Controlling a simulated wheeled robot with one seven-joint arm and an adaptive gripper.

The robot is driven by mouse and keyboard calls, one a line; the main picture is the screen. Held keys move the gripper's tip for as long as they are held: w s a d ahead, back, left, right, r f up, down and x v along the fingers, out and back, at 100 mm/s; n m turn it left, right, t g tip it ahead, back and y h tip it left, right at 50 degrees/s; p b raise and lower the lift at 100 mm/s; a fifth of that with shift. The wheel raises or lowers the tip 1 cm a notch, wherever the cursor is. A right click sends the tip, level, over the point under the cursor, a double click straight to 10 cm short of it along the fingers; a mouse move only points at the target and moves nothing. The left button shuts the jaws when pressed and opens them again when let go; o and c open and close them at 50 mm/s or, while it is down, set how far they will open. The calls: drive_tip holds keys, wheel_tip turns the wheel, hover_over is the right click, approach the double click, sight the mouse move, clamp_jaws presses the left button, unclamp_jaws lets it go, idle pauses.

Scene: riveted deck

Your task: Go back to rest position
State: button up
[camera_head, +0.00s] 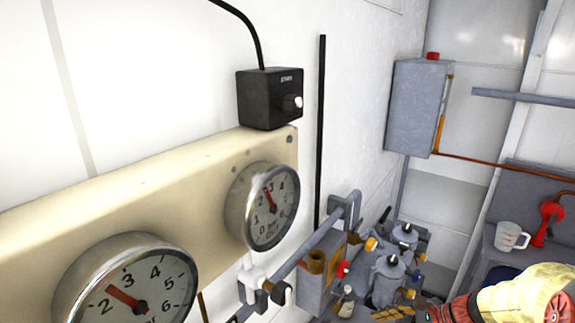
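The task names no object. A yellow and red rounded thing (528,293) fills the lower right corner, cut off by the picture edge.
A beige panel (120,200) with two round gauges (265,205) (130,285) runs along the white wall at left. A black switch box (270,97) sits above it.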

drive_tip(key=s+a+r+n+g+h+b, duration=0.1)
drive_tip(key=s+r+n+h+b, duration=0.15)
drive_tip(key=s+n, duration=0.55)
drive_tip(key=s+a+r+n+g+h+b, duration=0.1)
drive_tip(key=s+r+n+h, duration=0.1)
drive_tip(key=s+n+h, duration=0.4)
drive_tip(key=s+a+r+n+t+b, duration=0.2)
drive_tip(key=s+a+r+n+t, duration=0.1)
drive_tip(key=s+a+r+n, duration=0.2)
drive_tip(key=shift+s+r+n+b, duration=0.3)
drive_tip(key=shift+r+n+b, duration=0.05)
drive_tip(key=shift+r+n, duration=0.35)
